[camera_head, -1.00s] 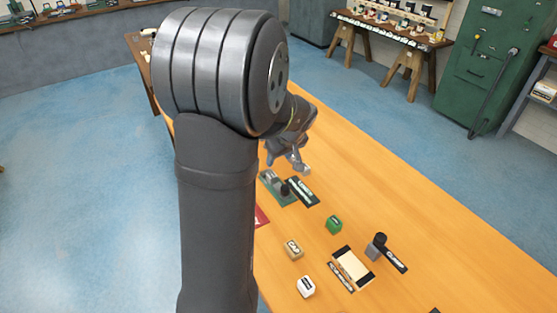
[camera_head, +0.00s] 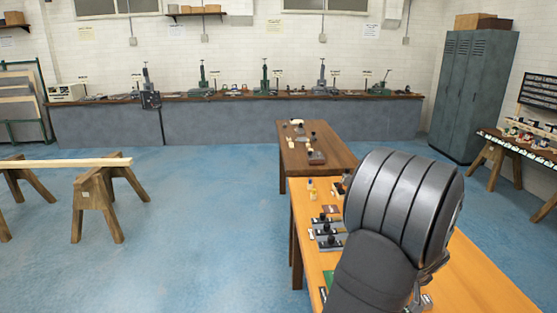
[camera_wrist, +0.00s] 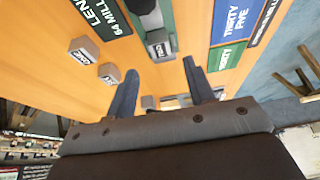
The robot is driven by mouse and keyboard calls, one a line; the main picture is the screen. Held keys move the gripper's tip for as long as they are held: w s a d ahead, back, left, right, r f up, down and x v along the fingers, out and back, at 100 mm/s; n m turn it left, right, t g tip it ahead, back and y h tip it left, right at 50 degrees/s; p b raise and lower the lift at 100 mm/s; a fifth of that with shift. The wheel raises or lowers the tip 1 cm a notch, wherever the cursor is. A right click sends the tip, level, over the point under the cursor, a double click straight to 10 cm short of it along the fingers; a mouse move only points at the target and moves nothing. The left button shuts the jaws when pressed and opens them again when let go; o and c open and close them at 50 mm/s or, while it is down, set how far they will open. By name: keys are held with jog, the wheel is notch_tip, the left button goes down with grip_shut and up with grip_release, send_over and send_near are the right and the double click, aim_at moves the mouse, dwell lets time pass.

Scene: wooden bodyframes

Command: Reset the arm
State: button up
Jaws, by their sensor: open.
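My gripper (camera_wrist: 162,92) is open in the wrist view, with its two fingers apart and nothing between them. It hangs above the orange wooden table (camera_wrist: 125,52). In the head view my dark arm covers much of the same table (camera_head: 478,272), and only a small part of the gripper shows low beside the arm, mostly hidden.
Labelled blocks (camera_wrist: 85,49) and green and blue label plates lie on the table. A darker wooden table (camera_head: 322,152) stands behind it. A long grey bench (camera_head: 220,122) lines the back wall, and sawhorses (camera_head: 100,200) stand at left. Blue floor between is clear.

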jog(key=x, duration=0.7)
jog(key=shift+r, duration=1.05)
